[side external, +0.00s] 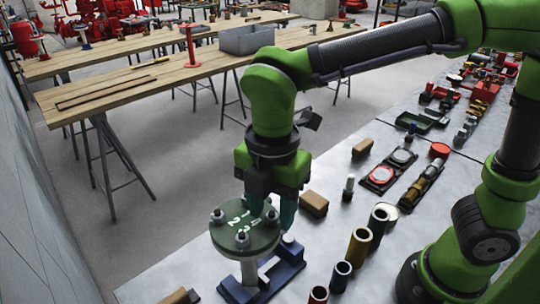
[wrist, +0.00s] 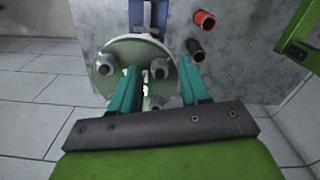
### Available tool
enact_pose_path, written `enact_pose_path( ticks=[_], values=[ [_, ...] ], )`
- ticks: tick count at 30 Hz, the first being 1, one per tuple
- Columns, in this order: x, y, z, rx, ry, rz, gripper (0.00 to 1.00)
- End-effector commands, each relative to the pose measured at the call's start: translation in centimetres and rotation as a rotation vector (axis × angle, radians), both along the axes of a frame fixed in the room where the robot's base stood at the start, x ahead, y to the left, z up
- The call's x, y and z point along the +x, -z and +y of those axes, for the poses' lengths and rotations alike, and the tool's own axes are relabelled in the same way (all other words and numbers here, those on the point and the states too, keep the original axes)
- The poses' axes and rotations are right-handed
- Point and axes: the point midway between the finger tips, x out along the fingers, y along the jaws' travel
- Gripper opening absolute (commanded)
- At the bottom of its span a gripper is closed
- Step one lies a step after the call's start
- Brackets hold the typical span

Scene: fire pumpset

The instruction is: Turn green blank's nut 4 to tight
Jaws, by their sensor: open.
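The green blank (side external: 228,235) is a round disc with painted white numerals, seated on a pale post in the side view. In the wrist view its face (wrist: 128,55) shows grey nuts around the rim. The nut near the numeral 4 (side external: 272,215) is at the disc's right, close to my gripper's fingers. My gripper (side external: 272,208) points down over the right part of the blank. In the wrist view my gripper (wrist: 158,70) is open, with a grey nut (wrist: 160,68) showing between the teal fingers. Contact with it cannot be told. The far nut is partly hidden.
A blue stand (side external: 285,270) is beside the post. Several upright sockets (side external: 359,248) and a brown block (side external: 314,204) are to the right on the grey bench. Red and black fittings (side external: 381,176) lie farther back. Wooden tables stand across the floor.

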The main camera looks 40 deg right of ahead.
Motion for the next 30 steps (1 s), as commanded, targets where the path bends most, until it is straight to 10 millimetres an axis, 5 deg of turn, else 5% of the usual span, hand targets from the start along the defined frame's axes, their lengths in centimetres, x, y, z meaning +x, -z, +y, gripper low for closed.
enact_pose_path(
  ticks=[3,12,30],
  values=[
    [0.01,-0.01,-0.01,0.0,0.0,0.0,0.44],
    [0.01,-0.05,-0.01,0.0,0.0,0.0,0.0],
    [0.05,-0.08,-0.04,-0.001,0.178,0.001,0.0]
  ],
)
